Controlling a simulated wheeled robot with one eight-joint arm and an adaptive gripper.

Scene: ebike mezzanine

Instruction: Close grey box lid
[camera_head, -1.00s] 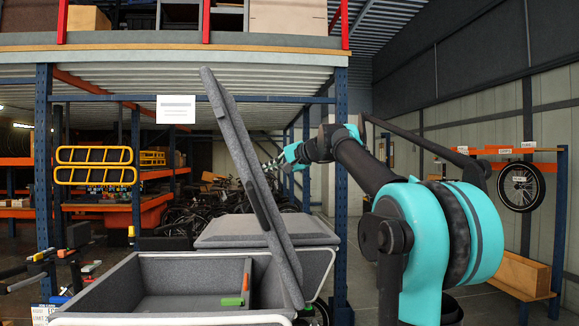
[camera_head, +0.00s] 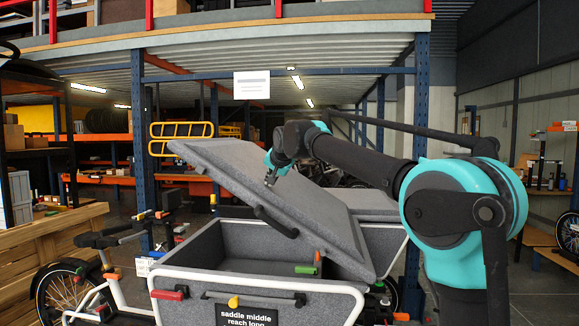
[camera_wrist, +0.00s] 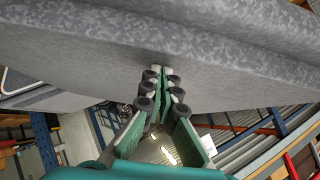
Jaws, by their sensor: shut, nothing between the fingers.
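The grey box (camera_head: 245,240) is the cargo box of a white-framed bike in the head view. Its grey lid (camera_head: 325,205) is partly open, tilted above the box with its raised edge to the upper left and its low edge at the right. A dark handle (camera_head: 275,222) is on the side facing the opening. My gripper (camera_head: 270,180) is at the lid's outer face, near the raised edge. In the wrist view my gripper (camera_wrist: 161,75) has its fingers together and empty, with the tips at the grey lid surface (camera_wrist: 220,65), seemingly touching it.
Orange and green pieces (camera_head: 306,269) are at the box's inner right end. A second grey lid (camera_head: 365,205) is behind. A blue post (camera_head: 419,130) stands behind my arm. Wooden boards (camera_head: 50,240) and a bike wheel (camera_head: 60,290) are at the left.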

